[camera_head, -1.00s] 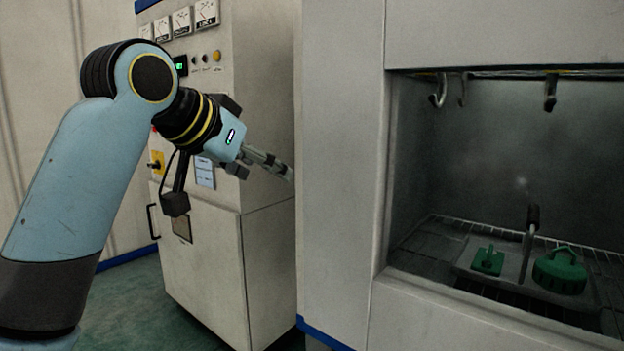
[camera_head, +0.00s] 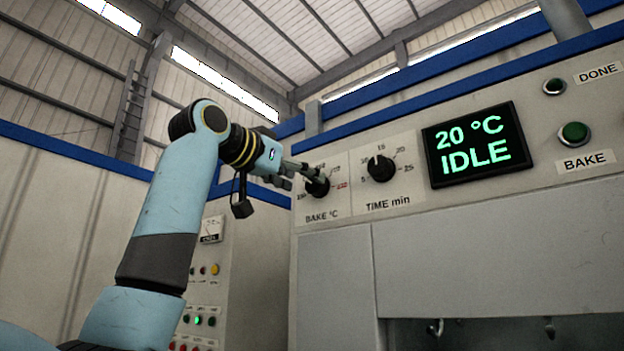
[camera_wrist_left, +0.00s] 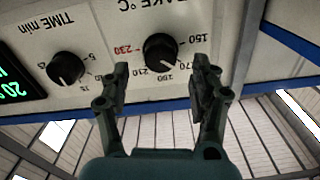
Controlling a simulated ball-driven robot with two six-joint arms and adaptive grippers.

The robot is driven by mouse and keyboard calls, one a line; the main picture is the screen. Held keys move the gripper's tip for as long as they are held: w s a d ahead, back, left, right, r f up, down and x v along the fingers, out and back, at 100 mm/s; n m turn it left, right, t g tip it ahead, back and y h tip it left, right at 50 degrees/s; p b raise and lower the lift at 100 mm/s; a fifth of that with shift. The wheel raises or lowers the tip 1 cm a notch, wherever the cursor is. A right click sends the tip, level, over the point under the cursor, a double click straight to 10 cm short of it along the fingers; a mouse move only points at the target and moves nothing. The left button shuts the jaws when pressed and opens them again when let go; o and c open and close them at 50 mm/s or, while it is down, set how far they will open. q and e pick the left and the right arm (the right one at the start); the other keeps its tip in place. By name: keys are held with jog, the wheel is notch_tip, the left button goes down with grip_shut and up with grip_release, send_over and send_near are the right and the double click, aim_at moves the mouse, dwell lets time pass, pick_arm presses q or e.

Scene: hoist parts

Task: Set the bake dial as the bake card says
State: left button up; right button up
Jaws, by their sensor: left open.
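The bake dial (camera_head: 318,187) is a black round knob on the pale front panel, labelled BAKE °C, with a red 230 on its scale. In the left wrist view the bake dial (camera_wrist_left: 160,52) shows upside down, with marks from 150 to a red 230; I cannot surely read its setting. My left gripper (camera_head: 308,172) is at this dial and partly covers its scale. In the left wrist view the open fingers of my left gripper (camera_wrist_left: 161,76) stand either side of the dial, with nothing visibly held. No bake card shows now. My right gripper is out of view.
The time dial (camera_head: 381,168) sits just right of the bake dial. Further right are a display (camera_head: 468,144) reading 20 °C IDLE, a green BAKE button (camera_head: 574,134) and a DONE lamp (camera_head: 554,87). A control cabinet (camera_head: 212,270) stands lower left.

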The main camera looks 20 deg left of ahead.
aim_at(313, 183)
pick_arm(q)
jog(key=x, duration=0.4)
jog(key=shift+p, duration=0.35)
jog(key=c, duration=1.2)
jog(key=shift+m, duration=0.4)
jog(key=m+p, duration=0.2)
jog(key=m, duration=0.2)
jog(key=m+p, duration=0.1)
jog(key=m, duration=0.3)
jog(key=shift+m, duration=0.7)
